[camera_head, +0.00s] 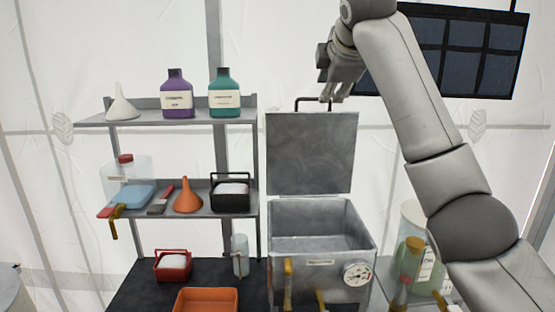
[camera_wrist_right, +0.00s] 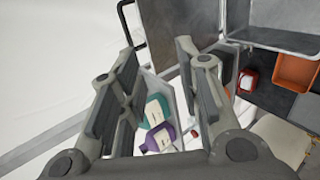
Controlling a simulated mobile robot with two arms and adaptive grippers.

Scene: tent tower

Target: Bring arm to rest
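My right arm comes in from the right in the head view. Its gripper (camera_head: 333,92) hangs beside and above the handle (camera_head: 313,100) of the raised metal lid (camera_head: 311,152). In the right wrist view the two fingers (camera_wrist_right: 158,60) are spread with nothing between them, and the lid handle (camera_wrist_right: 128,28) shows beyond them, outside the grip. The head view does not show clearly how close the fingertips are to the handle. The metal box (camera_head: 318,268) under the lid stands open and looks empty. My left gripper is not in view.
Shelves at left hold a white funnel (camera_head: 122,104), a purple bottle (camera_head: 177,95), a teal bottle (camera_head: 224,94), an orange funnel (camera_head: 187,195) and a black basket (camera_head: 231,193). A red basket (camera_head: 172,266) and orange tray (camera_head: 206,300) stand below. A dark panel (camera_head: 480,50) hangs behind my arm.

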